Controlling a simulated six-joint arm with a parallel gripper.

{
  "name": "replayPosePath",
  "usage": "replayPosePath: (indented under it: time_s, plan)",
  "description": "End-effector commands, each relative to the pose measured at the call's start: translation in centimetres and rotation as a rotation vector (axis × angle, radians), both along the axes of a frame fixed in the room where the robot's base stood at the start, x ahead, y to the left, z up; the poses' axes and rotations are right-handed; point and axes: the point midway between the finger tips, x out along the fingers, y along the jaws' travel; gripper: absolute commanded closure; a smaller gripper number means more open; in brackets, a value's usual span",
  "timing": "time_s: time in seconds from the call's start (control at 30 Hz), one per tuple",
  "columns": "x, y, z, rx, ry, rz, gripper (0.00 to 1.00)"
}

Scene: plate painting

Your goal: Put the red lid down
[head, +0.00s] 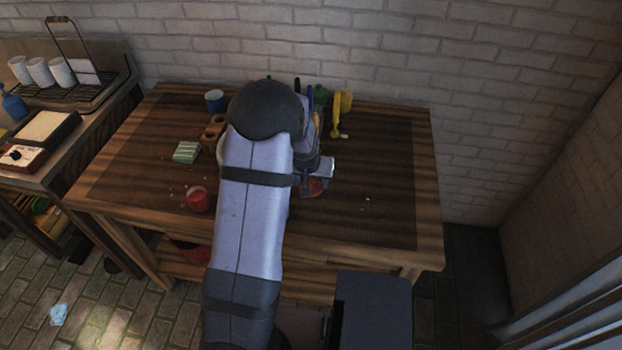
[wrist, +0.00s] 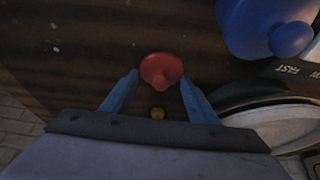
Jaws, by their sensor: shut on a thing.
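The red lid (wrist: 160,68) is round with a knob and sits between the two fingertips of my gripper (wrist: 159,88) in the wrist view. My gripper is shut on it. In the head view, part of the red lid (head: 316,187) shows just below my gripper (head: 318,176), over the middle of the table. I cannot tell whether the lid touches the tabletop. A red pot (head: 198,199) stands near the table's front left, left of my arm. My arm hides much of the middle of the table.
In the wrist view, a blue knobbed thing (wrist: 262,25) and a pale round rim (wrist: 235,118) lie to the right. The table's right side is mostly clear.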

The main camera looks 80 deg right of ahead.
Motion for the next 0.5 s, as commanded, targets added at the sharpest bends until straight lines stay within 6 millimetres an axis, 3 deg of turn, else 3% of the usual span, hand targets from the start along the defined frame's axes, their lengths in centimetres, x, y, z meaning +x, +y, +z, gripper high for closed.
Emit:
replayPosePath:
  time_s: [0.27, 0.3, 0.37, 0.5]
  plan:
    - [0.00, -0.02, -0.36, -0.001, 0.000, 0.000, 0.68]
    - [0.00, -0.02, -0.32, -0.001, 0.000, 0.000, 0.41]
    - [0.00, -0.02, -0.27, 0.000, 0.000, 0.000, 0.27]
    - [0.00, -0.01, -0.27, 0.000, 0.000, 0.000, 0.27]
